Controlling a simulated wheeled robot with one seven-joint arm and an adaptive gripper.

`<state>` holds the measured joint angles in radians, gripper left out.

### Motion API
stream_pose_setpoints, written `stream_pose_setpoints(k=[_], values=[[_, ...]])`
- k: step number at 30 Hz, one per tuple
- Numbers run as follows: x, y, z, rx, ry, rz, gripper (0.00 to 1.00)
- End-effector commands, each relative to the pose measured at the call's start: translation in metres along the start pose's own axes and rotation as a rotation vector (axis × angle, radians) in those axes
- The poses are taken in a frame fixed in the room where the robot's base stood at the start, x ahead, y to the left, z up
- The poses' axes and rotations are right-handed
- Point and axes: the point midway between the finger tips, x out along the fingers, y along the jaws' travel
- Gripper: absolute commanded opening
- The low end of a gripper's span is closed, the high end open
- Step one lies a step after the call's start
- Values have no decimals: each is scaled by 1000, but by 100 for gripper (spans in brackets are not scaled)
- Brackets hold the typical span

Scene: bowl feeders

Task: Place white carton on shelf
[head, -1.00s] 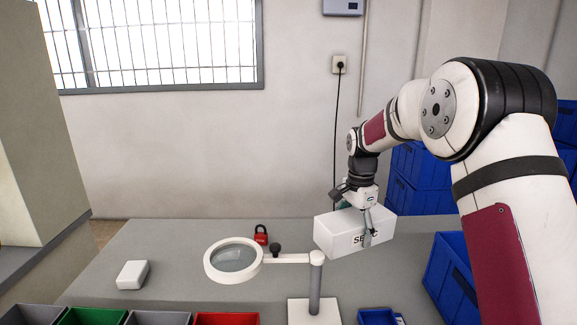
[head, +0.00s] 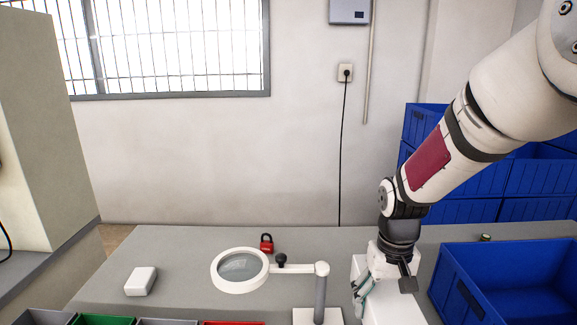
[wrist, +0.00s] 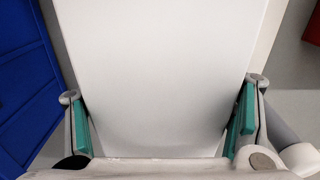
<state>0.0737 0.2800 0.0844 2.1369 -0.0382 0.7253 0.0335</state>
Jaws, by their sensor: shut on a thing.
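My gripper (head: 385,284) is shut on the white carton (head: 398,310), near the right side of the grey table in the head view. The carton is partly hidden by the gripper, and its lower end is cut off by the picture's bottom edge. In the wrist view the carton (wrist: 160,70) fills the middle, with the green pads of my gripper (wrist: 165,120) on both sides of it. I cannot tell whether the carton touches the table. I cannot make out a shelf.
A magnifier lamp (head: 240,270) on a post stands left of the carton. A red padlock (head: 267,244) and a small white box (head: 141,281) lie on the table (head: 190,250). A large blue bin (head: 505,280) is close on the right, with blue crates (head: 480,185) behind.

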Motion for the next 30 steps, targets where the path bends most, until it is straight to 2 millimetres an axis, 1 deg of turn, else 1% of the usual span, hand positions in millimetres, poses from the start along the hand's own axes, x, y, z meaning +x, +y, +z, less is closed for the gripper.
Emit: stream_pose_setpoints(k=[1, 9, 16, 23, 30], values=[[-6, 0, 2, 1, -1, 0, 31], [-19, 1, 6, 1, -3, 4, 31], [-29, 1, 15, 2, -3, 3, 31], [-32, 0, 22, 3, -2, -1, 31], [-31, -1, 23, 1, 1, -1, 31]])
